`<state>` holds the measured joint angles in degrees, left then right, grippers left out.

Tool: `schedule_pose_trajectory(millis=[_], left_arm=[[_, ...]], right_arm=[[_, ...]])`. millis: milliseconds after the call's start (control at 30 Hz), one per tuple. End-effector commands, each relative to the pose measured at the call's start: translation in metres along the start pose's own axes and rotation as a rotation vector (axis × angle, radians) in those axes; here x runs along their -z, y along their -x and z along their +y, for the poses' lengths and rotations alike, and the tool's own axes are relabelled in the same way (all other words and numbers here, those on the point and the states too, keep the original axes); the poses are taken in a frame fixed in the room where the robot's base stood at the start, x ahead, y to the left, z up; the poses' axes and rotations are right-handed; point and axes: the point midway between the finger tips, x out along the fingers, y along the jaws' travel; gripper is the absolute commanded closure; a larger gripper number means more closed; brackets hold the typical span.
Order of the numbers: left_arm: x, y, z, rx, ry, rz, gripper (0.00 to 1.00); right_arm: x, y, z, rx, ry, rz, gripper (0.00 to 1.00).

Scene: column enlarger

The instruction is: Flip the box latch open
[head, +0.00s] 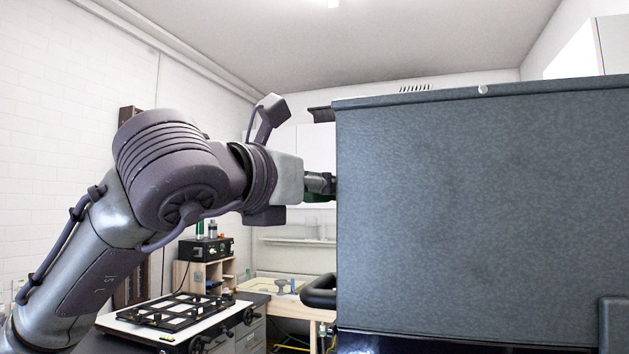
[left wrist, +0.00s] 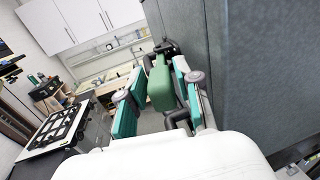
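A large dark grey box (head: 480,205) fills the right of the head view, and its side (left wrist: 262,60) runs along the right of the left wrist view. My left gripper (head: 320,185) is at the box's left edge in the head view, partly hidden behind it. In the left wrist view, its teal fingers (left wrist: 158,78) stand apart. A green rounded piece (left wrist: 161,88) with a dark upper end lies between them, close to the right finger. I cannot tell whether this is the latch or whether they touch. My right gripper is not in view.
A black loop handle (head: 320,291) sticks out from the box's left side, below the gripper. White cabinets (left wrist: 75,20) hang on the far wall. Open air lies left of the box.

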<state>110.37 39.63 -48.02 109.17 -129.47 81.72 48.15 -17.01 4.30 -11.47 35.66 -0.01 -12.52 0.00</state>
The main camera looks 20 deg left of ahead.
Motion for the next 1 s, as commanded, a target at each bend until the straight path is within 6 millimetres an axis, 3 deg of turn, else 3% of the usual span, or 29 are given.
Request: schedule_pose_trajectory(millis=[67, 267, 300, 733, 1000], left_arm=[[0.000, 0.000, 0.000, 0.000, 0.000, 0.000, 0.67], [0.000, 0.000, 0.000, 0.000, 0.000, 0.000, 0.98], [0.000, 0.000, 0.000, 0.001, 0.000, 0.000, 1.00], [0.000, 0.000, 0.002, 0.018, 0.003, 0.000, 1.00], [0.001, -0.001, 0.013, 0.139, 0.006, 0.000, 1.00]], right_arm=[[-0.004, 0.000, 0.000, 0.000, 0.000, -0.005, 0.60], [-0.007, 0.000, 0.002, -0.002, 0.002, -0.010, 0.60], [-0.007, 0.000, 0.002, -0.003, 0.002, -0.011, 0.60], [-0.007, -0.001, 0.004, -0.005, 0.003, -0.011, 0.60], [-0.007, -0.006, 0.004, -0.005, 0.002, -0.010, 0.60]])
